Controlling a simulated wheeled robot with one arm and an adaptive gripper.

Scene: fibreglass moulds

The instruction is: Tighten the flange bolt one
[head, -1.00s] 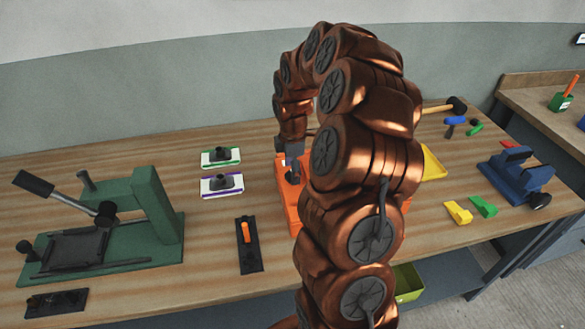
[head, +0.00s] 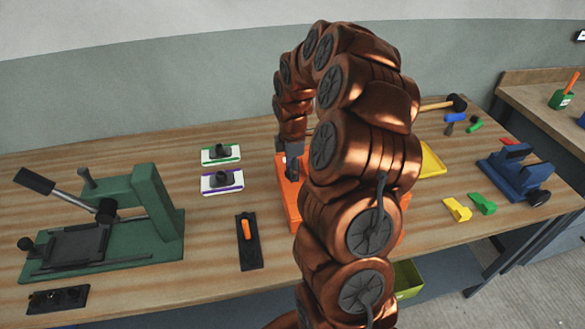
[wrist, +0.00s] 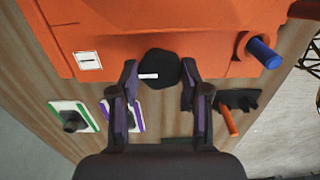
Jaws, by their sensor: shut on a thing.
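The orange mould (head: 285,205) stands on the bench, partly hidden behind my arm in the head view. In the wrist view its orange body (wrist: 190,35) fills the top. A black bolt head (wrist: 160,70) with a white mark sits at its edge. My gripper (wrist: 160,82) is shut on this bolt head, one finger on each side. In the head view my gripper (head: 293,168) points down at the mould's left part, and the bolt is hidden. A white label (wrist: 88,61) with one dark stroke is beside the bolt. A blue pin (wrist: 265,53) sticks out of an orange collar.
A green press (head: 150,215) stands at the left. Green-edged (head: 221,153) and purple-edged (head: 222,181) white blocks and a black plate with an orange handle (head: 248,242) lie left of the mould. A yellow tray (head: 432,162) and blue vise (head: 515,175) are at the right.

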